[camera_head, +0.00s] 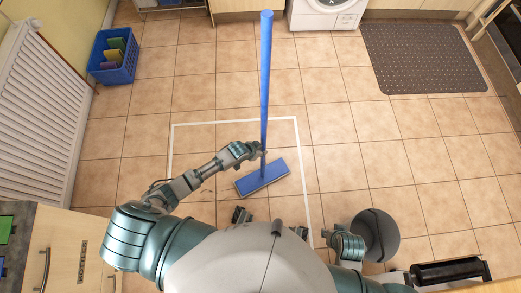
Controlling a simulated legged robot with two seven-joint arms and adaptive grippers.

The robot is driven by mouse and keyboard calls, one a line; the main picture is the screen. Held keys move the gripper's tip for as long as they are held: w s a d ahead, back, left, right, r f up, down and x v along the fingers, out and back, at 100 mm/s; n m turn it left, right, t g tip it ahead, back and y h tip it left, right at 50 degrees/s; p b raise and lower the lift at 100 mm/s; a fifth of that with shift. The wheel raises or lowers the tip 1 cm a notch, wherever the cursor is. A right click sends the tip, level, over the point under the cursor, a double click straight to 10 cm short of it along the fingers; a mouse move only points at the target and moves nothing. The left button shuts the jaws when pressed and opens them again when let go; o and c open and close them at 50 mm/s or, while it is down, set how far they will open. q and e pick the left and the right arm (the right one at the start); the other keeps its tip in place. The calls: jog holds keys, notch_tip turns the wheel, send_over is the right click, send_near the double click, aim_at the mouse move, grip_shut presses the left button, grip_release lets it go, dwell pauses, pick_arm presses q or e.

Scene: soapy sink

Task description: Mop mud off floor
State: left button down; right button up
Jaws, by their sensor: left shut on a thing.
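A mop with a long blue handle (265,80) stands tilted on the tiled floor. Its flat blue head (262,177) rests inside a square marked by a white line. My left gripper (259,150) is shut on the lower part of the handle, just above the head. A few small dark specks, possibly mud, show on the tiles (206,189) left of the mop head. My body hides the near part of the square.
A grey bucket (382,237) stands at lower right, close to my body. A blue crate (113,57) with coloured items is at upper left, near a white radiator (45,105). A dark mat (422,60) and washing machine (326,14) are at the back.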

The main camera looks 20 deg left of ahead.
aim_at(264, 145)
pick_arm(q)
jog(key=shift+w+d+r+p, duration=0.15)
jog(key=shift+d+r+p, duration=0.1)
jog(key=shift+d, duration=0.2)
jog(key=shift+w+d+r+p, duration=0.15)
jog(key=shift+d+r, duration=0.1)
jog(key=shift+d, duration=0.15)
jog(key=shift+a+p, duration=0.5)
jog(key=shift+a, duration=0.05)
jog(key=shift+r, duration=0.1)
jog(key=shift+d+r+p, duration=0.5)
jog(key=shift+r+p, duration=0.3)
jog(key=shift+r, duration=0.15)
notch_tip(264, 145, up, 3)
jog(key=p, duration=0.3)
jog(key=shift+a+r, duration=0.1)
jog(key=shift+a, duration=0.05)
jog(key=shift+a+r+p, duration=0.15)
jog(key=shift+a+p, duration=0.1)
jog(key=shift+p, duration=0.1)
pick_arm(e)
jog(key=s+f, duration=0.3)
jog(key=f, duration=1.6)
jog(key=shift+s+d+g, duration=0.2)
jog(key=shift+d+g, duration=0.2)
jog(key=shift+d, duration=0.05)
